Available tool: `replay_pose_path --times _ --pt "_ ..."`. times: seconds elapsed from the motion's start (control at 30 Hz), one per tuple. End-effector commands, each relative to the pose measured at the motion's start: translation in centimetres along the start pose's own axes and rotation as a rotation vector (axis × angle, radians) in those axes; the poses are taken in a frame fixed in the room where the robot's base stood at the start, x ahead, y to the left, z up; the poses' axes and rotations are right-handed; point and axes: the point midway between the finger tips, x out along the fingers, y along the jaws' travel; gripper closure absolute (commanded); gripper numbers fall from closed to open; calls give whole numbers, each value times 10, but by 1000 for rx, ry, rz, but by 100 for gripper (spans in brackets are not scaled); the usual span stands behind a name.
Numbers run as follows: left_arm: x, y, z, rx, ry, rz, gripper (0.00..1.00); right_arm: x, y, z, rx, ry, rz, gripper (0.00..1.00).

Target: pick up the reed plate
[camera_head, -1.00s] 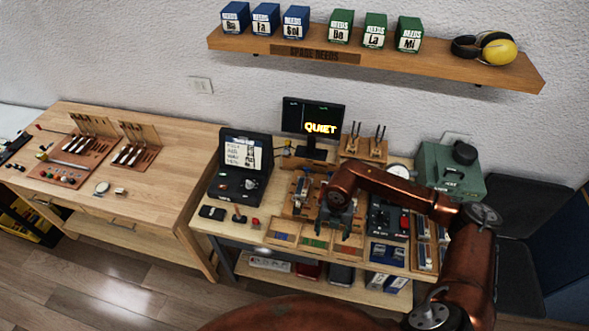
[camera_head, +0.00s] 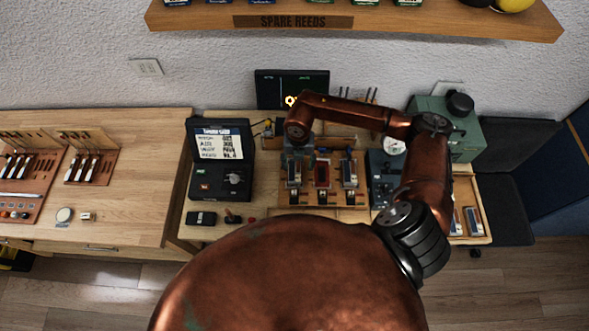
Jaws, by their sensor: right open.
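My right gripper (camera_head: 297,162) points down over the left part of a wooden stand (camera_head: 322,196) on the right-hand bench. It is open, but its fingertips are small and dark against the stand. The stand carries upright metal pieces, with a dark red slot (camera_head: 322,173) in the middle and a metal block (camera_head: 348,174) at its right. I cannot tell for sure which piece is the reed plate; one at the left of the stand is partly hidden by the gripper. My left gripper is not in view.
A black case with a lit screen (camera_head: 219,144) stands left of the stand. A monitor (camera_head: 275,92) is behind it. A dark blue device (camera_head: 383,170) and a green box (camera_head: 452,135) are to the right. A wooden tray (camera_head: 484,238) holds small metal pieces. A shelf (camera_head: 420,22) hangs above.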

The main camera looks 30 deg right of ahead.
Motion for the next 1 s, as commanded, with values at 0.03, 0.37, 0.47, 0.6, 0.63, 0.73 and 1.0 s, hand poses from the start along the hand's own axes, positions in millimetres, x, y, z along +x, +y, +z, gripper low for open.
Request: replay_pose_path --times 0.03,0.37,0.47,0.6,0.63,0.73,1.0 --pt "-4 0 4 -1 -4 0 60 5 3 1 1 4 0 44" --pt "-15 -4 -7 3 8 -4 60 47 9 5 3 3 0 44" --pt "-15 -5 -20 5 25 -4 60 50 9 5 2 2 0 44" --pt "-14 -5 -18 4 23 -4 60 50 9 5 2 2 0 44" --pt "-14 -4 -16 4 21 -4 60 50 9 5 2 2 0 44" --pt "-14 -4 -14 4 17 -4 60 50 9 5 2 2 0 51" --pt "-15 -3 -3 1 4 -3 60 50 9 5 2 2 0 70"
